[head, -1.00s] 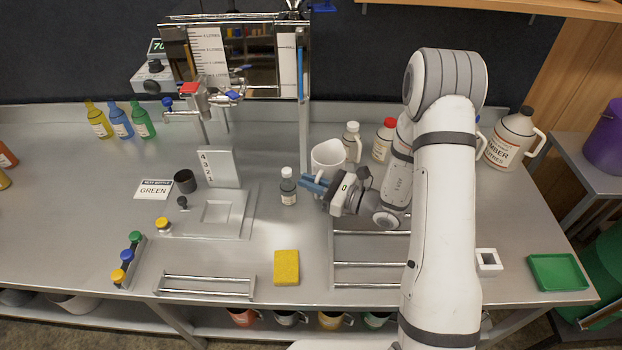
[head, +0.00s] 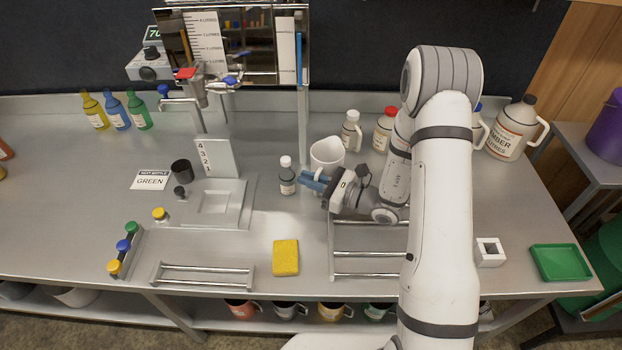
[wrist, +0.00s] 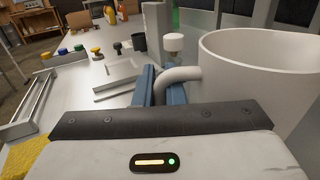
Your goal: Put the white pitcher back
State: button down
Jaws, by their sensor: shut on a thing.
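The white pitcher (head: 328,154) stands upright on the metal counter near its middle, behind the wire rack. It also shows large at the right of the wrist view (wrist: 262,82). My gripper (head: 313,181) reaches in from the right, with its blue fingers in front of the pitcher. In the wrist view my gripper (wrist: 160,88) is shut on the pitcher's handle (wrist: 180,76), one finger on each side. The pitcher's base is partly hidden by the gripper in the head view.
The counter's left part has free room.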

jog(key=shift+f, duration=0.3)
jog(key=c, duration=1.4)
grip_release()
jog(key=shift+c, duration=0.2)
jog(key=b+v, duration=0.1)
jog(key=v, duration=0.6)
jog(key=shift+s+d, duration=0.15)
jog(key=shift+d, duration=0.25)
jog(key=s+a+r+n+g+h+p, duration=0.25)
jog(key=s+r+n+g+h, duration=0.35)
jog(key=s+r+n+g, duration=0.55)
jog(key=s+d+r+n+t+h+p, duration=0.3)
jog(key=s+d+r+n+t+h, duration=0.3)
jog(key=d+r+n+h, duration=0.4)
jog(key=shift+s+d+r+n+t+h+p, duration=0.4)
jog(key=shift+s+d+n, duration=0.3)
jog(key=shift+d, duration=0.4)
